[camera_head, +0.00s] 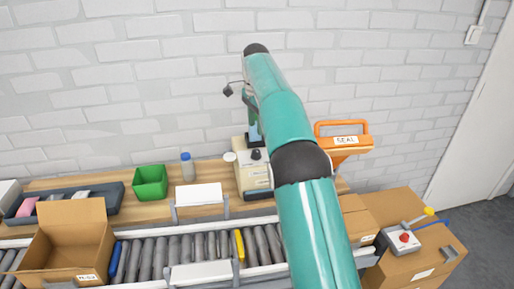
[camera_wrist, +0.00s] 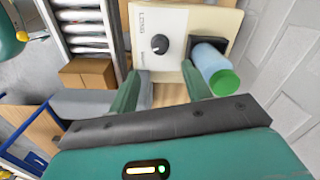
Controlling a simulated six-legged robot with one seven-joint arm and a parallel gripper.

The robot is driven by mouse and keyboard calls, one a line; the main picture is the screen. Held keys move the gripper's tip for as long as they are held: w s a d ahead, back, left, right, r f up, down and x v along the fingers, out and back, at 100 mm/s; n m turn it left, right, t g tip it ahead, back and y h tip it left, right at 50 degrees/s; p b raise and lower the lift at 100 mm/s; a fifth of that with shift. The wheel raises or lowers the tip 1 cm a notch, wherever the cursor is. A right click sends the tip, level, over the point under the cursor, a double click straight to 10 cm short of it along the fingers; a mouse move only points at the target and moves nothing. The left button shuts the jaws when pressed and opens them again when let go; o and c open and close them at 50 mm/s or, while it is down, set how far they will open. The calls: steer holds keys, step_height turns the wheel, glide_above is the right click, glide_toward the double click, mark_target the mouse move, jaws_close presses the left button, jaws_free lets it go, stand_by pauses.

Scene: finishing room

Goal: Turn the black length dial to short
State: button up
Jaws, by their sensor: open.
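The black length dial (camera_wrist: 160,44) sits on a cream panel (camera_wrist: 178,22) in the wrist view, with "LONG" lettered to its left and a smaller, unreadable label below that. A small pale mark shows on the dial; I cannot tell its exact setting. My gripper (camera_wrist: 163,88) is open, its two green fingers apart and pointing at the panel just below the dial. Nothing is between the fingers, and they look apart from the dial. In the head view the cream machine (camera_head: 250,183) stands on the bench, partly hidden by my arm.
A green-capped cylinder (camera_wrist: 216,70) in a black holder is close beside my right finger. In the head view, a roller conveyor (camera_head: 175,255) runs in front of the bench, with an open carton (camera_head: 72,240) on it. An orange SEAL tool (camera_head: 342,141) stands to the right.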

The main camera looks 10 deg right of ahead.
mark_target(256, 150)
step_height(256, 150, down, 10)
steer(key=shift+r, duration=0.1)
steer(key=shift+c, duration=0.2)
